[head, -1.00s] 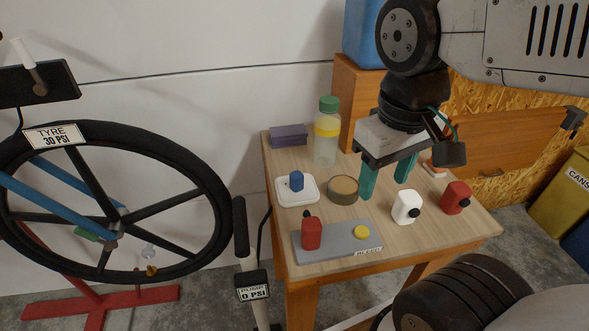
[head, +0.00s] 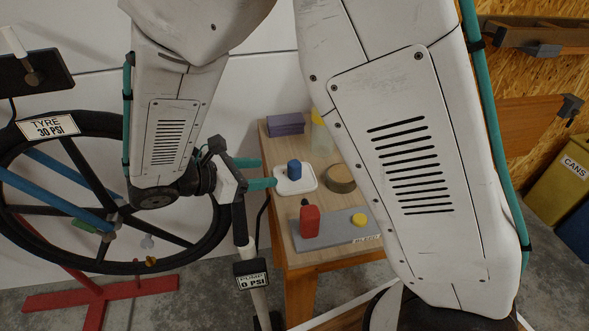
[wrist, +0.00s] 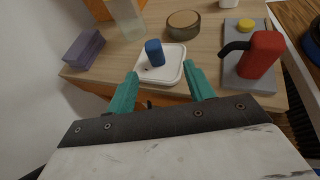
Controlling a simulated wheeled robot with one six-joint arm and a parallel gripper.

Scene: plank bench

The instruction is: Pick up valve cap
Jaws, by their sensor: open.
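A small blue cylinder (head: 294,169), which looks to be the valve cap, stands upright on a square white dish (head: 308,184) near the table's left edge. In the wrist view the blue cylinder (wrist: 155,52) stands on the dish (wrist: 172,75), beyond and between the fingertips. My gripper (head: 267,173) is at the left side of the table, its teal fingers pointing right toward the dish. In the wrist view my gripper (wrist: 160,70) is open, with nothing between its fingers.
A red bottle (head: 309,221) and a yellow disc (head: 359,219) stand on a grey plate (head: 332,233). A round tan-topped tin (head: 340,178) is right of the dish; a purple box (head: 285,124) is behind. The pump (head: 251,267) stands left of the table. My arm hides the table's right side.

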